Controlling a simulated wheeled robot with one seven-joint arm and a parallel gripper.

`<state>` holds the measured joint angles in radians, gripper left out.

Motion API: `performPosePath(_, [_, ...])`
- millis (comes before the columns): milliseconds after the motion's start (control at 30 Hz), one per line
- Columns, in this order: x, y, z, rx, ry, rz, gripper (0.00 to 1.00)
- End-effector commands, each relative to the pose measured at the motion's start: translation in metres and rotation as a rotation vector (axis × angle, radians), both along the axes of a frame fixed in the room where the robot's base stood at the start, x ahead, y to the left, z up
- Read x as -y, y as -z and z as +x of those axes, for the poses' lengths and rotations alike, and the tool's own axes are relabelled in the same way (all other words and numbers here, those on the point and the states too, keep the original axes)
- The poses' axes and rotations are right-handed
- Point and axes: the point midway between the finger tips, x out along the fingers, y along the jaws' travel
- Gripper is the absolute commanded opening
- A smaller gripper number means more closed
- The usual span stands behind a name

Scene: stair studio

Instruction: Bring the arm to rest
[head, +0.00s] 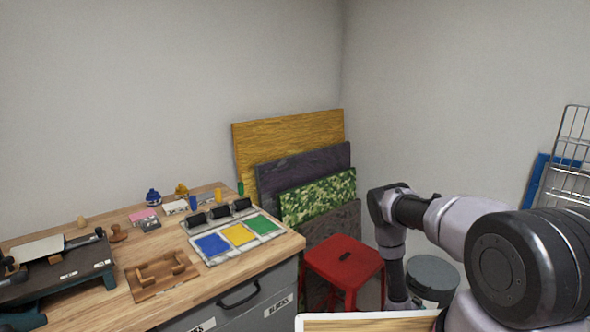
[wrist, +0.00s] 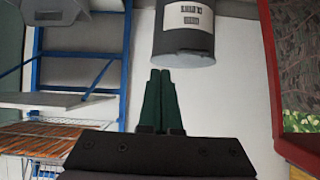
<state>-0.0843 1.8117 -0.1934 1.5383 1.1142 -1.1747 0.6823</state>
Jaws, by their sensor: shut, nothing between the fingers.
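My arm (head: 440,215) shows at the right of the head view, bent, with its forward link pointing down beside the red stool. My gripper (wrist: 160,72) shows in the wrist view with its two dark green fingers together and nothing between them. In the head view the gripper itself is hidden below the picture edge or behind my own parts. The fingers point toward a grey labelled bin (wrist: 184,30), which also stands behind my arm in the head view (head: 434,275). I cannot tell the exact gap to it.
A wooden workbench (head: 85,310) with ink trays and tools fills the left. A red stool (head: 343,262) stands between bench and arm. Several boards (head: 288,135) lean on the wall. A blue-framed rack (wrist: 126,60) is left in the wrist view, also at the head view's right (head: 540,175).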

Motion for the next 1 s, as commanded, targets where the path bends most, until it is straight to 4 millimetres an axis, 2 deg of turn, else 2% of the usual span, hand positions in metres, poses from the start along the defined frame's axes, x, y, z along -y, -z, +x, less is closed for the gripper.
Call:
performPosePath(267, [-0.01, -0.036, 0.038, 0.014, 0.012, 0.056, 0.0])
performPosePath(467, [-0.023, -0.082, 0.076, 0.023, 0.018, 0.124, 0.0])
performPosePath(533, [-0.029, -0.105, 0.093, 0.028, 0.018, 0.157, 0.0])
performPosePath(667, [-0.046, -0.166, 0.128, 0.036, 0.011, 0.236, 0.0])
performPosePath(800, [-0.067, -0.242, 0.156, 0.035, -0.013, 0.326, 0.0])
performPosePath(1000, [-0.099, -0.353, 0.173, 0.028, -0.074, 0.442, 0.0])
